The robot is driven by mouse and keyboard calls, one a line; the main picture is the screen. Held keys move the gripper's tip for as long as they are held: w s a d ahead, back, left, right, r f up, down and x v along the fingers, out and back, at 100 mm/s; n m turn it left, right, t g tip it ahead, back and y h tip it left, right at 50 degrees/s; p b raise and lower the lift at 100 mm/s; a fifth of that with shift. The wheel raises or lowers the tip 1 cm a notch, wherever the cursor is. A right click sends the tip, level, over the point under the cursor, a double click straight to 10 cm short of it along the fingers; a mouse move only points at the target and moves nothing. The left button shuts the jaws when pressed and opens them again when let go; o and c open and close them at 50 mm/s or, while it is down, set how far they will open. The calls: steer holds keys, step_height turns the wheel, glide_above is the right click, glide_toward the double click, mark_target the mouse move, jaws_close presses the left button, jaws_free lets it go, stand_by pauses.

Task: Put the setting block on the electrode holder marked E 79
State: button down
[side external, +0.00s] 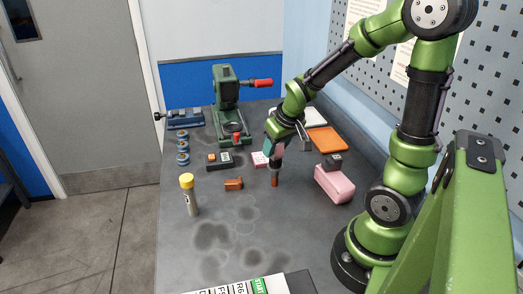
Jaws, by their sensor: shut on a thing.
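My gripper (274,160) points down over the middle of the bench and is shut on a small dark piece with a copper-brown lower end (275,181). I cannot tell whether the lower end touches the bench. A dark block with a pale label (219,161) lies to the left. A copper-orange piece (233,184) lies in front of it. A small pink block with a pale mark (260,160) sits just left of my gripper. The marking E 79 is not readable on anything, and I cannot tell which piece is the setting block.
A pink box (335,187) with a dark block (332,161) stands right. An orange tray (330,140) lies behind it. A green press (226,95), a blue vise (185,119) and several blue-brown rings (183,147) stand back left. A yellow-capped cylinder (189,196) stands front left.

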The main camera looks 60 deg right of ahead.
steer(key=c, duration=0.6)
jaws_free()
steer(key=shift+s+r, duration=0.1)
steer(key=shift+r, duration=0.35)
steer(key=v, duration=1.1)
steer(key=s+a+t+y, duration=0.1)
steer(key=a, duration=0.3)
steer(key=s+a+r+t+y, duration=0.1)
steer(key=a, duration=0.4)
steer(key=s+a+r+t+y, duration=0.1)
steer(key=a, duration=0.4)
steer(key=shift+s+a+r+n+y, duration=0.1)
steer(key=shift+s+n+y, duration=0.2)
steer(key=shift+s+y, duration=0.1)
steer(key=shift+w, duration=0.1)
